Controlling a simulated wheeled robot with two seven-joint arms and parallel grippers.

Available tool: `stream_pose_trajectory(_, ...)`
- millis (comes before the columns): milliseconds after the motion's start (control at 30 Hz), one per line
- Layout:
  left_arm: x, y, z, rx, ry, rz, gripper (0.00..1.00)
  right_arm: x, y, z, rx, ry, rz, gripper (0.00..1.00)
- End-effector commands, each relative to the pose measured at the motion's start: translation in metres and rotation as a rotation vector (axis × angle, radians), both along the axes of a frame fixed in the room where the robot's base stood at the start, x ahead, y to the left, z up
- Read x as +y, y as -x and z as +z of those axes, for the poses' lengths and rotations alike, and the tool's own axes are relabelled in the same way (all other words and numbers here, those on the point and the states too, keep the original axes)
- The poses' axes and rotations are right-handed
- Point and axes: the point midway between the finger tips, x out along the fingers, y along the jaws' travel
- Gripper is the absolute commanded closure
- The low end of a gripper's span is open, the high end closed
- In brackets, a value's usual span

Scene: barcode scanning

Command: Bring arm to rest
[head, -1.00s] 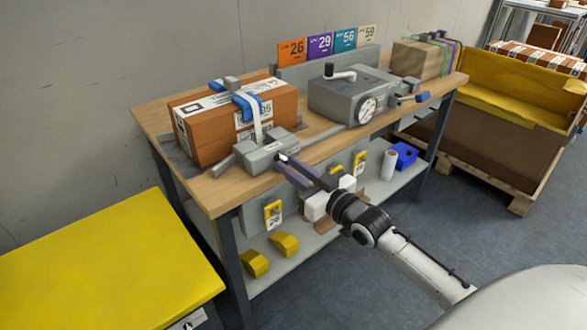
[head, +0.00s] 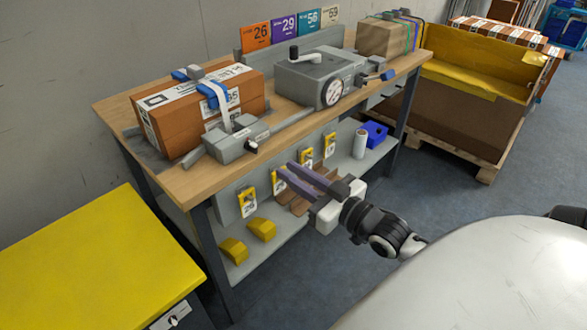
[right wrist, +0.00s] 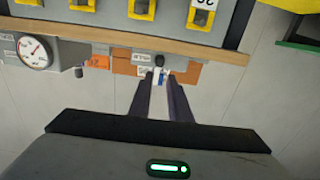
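My right gripper (head: 284,172) is in front of the workbench, below its front edge, pointing toward the bench. Its two purple fingers stand apart with nothing between them. In the right wrist view, the gripper (right wrist: 160,78) also shows its dark fingers apart, with the orange-brown box (right wrist: 127,68) and its white strap beyond, out of contact. In the head view, that strapped box (head: 180,118) sits on the bench's left part. A grey clamp block (head: 235,140) is beside it. My left gripper is out of both views.
The wooden bench top (head: 300,118) is above the gripper, and yellow tags (head: 248,201) hang behind it. A grey device with a dial (head: 318,78) stands on the bench. A yellow-topped table (head: 90,260) is at left.

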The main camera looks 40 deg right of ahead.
Motion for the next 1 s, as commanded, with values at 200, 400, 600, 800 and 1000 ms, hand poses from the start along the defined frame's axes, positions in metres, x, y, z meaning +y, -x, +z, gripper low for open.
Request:
stream_pose_trajectory(200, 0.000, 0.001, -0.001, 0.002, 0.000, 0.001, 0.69, 0.000, 0.000, 0.000, 0.000, 0.000, 0.000, 0.83)
stream_pose_trajectory(400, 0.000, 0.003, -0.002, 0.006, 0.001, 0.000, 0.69, 0.000, 0.000, -0.001, 0.002, -0.001, 0.000, 0.83)
stream_pose_trajectory(600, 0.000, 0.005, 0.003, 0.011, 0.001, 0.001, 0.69, 0.027, 0.017, -0.049, 0.136, -0.004, 0.008, 0.83)
stream_pose_trajectory(800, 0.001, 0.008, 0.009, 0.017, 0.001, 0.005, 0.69, 0.103, 0.078, -0.147, 0.448, 0.002, 0.057, 0.83)
stream_pose_trajectory(1000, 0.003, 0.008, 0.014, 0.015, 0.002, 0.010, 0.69, 0.175, 0.143, -0.204, 0.691, 0.019, 0.126, 0.83)
